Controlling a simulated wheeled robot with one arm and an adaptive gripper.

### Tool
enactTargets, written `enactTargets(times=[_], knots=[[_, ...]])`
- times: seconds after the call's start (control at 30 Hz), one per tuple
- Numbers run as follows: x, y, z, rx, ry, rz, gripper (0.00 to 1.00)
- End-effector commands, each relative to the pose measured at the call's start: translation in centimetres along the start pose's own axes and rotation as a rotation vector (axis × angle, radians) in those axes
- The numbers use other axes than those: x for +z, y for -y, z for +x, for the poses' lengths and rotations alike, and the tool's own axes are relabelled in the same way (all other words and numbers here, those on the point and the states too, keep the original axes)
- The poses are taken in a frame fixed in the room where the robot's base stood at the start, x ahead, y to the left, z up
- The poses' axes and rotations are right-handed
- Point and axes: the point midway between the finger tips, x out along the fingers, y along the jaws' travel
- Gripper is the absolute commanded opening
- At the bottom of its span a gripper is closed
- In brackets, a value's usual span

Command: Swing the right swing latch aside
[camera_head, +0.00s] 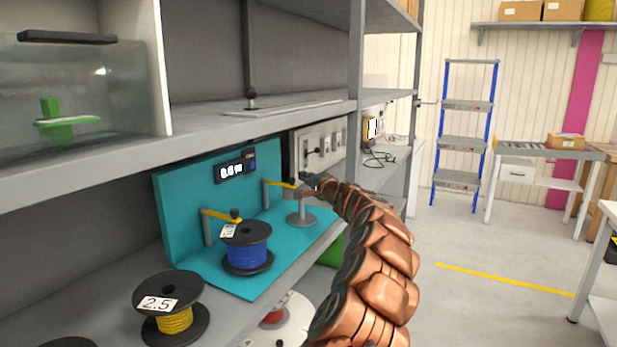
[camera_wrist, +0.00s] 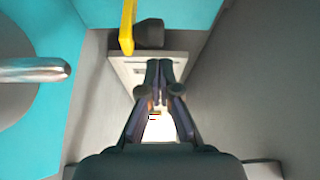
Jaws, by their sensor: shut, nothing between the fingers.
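The teal stand (camera_head: 172,215) also carries a blue reel (camera_head: 247,254) under the left yellow latch (camera_head: 221,215). A yellow reel (camera_head: 172,318) stands in front. A grey socket panel (camera_head: 322,147) and shelf post are close behind my gripper.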

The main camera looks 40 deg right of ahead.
Motion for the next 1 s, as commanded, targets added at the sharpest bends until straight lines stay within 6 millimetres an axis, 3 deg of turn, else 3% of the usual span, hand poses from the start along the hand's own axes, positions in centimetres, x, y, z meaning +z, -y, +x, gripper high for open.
enactTargets(times=[0.3,1.0], knots=[[1.6,-0.1,-0.5,0.001,-0.001,0.002,0.00],[2.0,-0.1,-0.8,-0.001,-0.013,-0.001,0.00]])
